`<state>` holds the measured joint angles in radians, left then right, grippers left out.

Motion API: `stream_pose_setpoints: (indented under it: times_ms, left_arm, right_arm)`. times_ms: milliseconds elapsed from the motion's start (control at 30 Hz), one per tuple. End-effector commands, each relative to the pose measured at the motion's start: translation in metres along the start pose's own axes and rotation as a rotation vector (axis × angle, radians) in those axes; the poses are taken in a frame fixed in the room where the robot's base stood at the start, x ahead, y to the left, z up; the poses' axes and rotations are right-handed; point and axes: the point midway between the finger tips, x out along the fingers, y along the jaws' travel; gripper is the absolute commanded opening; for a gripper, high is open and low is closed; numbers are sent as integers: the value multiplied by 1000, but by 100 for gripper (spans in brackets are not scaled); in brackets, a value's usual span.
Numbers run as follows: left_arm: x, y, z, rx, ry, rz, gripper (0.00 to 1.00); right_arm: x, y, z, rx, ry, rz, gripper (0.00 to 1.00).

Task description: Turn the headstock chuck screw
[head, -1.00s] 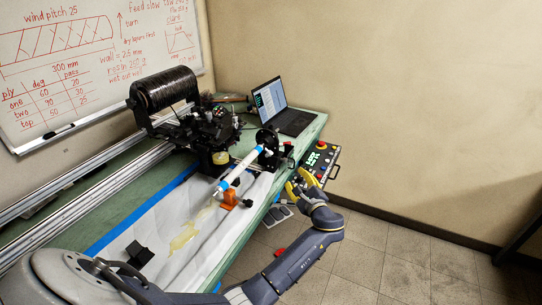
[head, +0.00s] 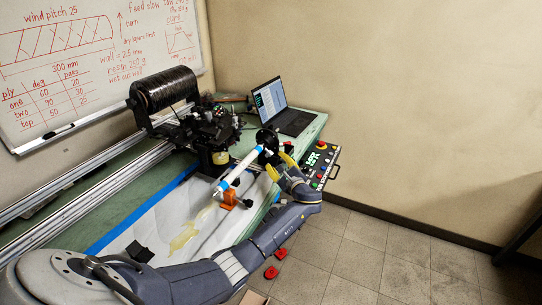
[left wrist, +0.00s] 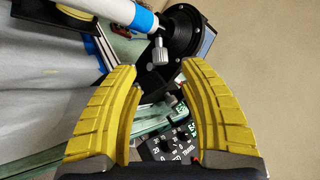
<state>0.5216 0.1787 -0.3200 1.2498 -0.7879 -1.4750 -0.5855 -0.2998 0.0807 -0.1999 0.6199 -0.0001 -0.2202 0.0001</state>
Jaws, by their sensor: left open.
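The black headstock chuck (head: 267,139) sits at the far end of the white tube (head: 247,163) with blue bands. In the left wrist view the round black chuck (left wrist: 183,28) is at the top, with a grey knurled screw (left wrist: 160,52) standing out from it near the tube's end. A second grey knob (left wrist: 168,96) shows lower down, between the fingers. My left gripper (head: 278,165) has its yellow fingers open beside the chuck; in the wrist view the fingertips (left wrist: 158,68) lie on either side below the screw, not visibly touching it. My right gripper is out of view.
A control box (head: 319,162) with buttons is right of the chuck at the bench edge. The laptop (head: 280,107) stands behind. A black spool (head: 164,89) rises at left.

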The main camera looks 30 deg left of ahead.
Motion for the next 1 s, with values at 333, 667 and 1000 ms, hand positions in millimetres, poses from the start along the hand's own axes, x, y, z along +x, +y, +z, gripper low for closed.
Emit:
stream_pose_setpoints:
  times_ms: [333, 667, 1000]
  left_arm:
    - [47, 0, 0, 2, 0, 0, 43]
    - [60, 0, 0, 0, 1, -1, 43]
    - [60, 0, 0, 0, 1, 0, 36]
  right_arm:
    - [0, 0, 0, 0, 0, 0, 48]
    - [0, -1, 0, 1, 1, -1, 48]
    - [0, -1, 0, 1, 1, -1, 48]
